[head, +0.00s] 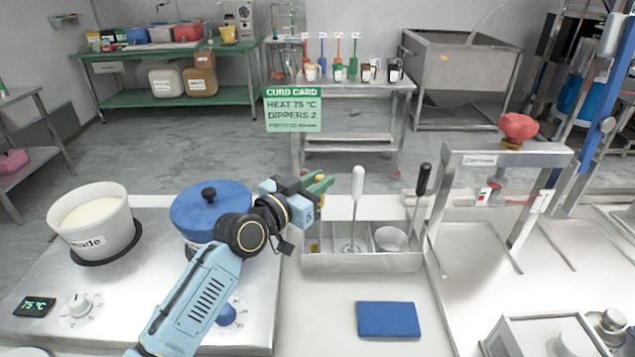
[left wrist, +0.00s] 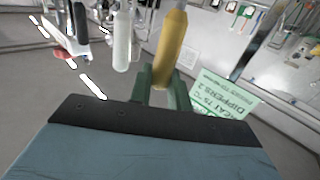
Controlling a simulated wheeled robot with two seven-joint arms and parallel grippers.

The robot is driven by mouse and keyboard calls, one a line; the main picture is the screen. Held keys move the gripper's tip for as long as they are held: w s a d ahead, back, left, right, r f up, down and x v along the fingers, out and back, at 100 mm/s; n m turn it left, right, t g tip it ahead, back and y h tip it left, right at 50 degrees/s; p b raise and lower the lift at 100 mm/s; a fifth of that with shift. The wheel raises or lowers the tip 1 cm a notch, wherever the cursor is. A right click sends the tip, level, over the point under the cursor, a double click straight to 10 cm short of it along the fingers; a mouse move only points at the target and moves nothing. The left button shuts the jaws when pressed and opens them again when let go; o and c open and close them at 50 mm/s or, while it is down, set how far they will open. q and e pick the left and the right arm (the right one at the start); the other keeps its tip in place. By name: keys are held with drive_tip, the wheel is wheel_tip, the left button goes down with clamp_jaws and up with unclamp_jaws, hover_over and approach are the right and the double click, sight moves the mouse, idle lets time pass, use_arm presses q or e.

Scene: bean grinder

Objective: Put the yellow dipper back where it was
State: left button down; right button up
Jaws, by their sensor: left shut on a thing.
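The yellow dipper's handle (left wrist: 171,48) stands between the green fingers of my left gripper (left wrist: 165,85) in the left wrist view. In the head view my left gripper (head: 320,187) is shut on the yellow dipper (head: 320,177), above the left end of a steel compartment rack (head: 365,263). My gripper and arm hide much of the dipper, and I cannot tell whether its lower end is inside the left compartment. A white-handled tool (head: 357,185) stands in the middle compartment. A black-handled dipper (head: 422,182) leans in the right compartment. My right gripper is not in view.
A blue-lidded pot (head: 211,212) stands left of the rack, behind my left arm, with an open white pot (head: 95,222) farther left. A blue cloth (head: 388,320) lies before the rack. A steel press frame (head: 505,158) stands at right. A green card (head: 293,109) shows behind.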

use_arm(q)
drive_tip(key=shift+f, duration=0.2)
drive_tip(key=c, duration=1.3)
unclamp_jaws()
drive_tip(key=shift+r, duration=0.1)
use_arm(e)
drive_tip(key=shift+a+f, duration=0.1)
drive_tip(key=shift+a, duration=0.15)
use_arm(q)
drive_tip(key=shift+r, duration=0.1)
drive_tip(key=shift+s+a, duration=0.2)
drive_tip(key=p+v, duration=0.1)
drive_tip(key=v, duration=1)
drive_tip(key=shift+s+a, duration=0.1)
drive_tip(key=shift+s, duration=0.15)
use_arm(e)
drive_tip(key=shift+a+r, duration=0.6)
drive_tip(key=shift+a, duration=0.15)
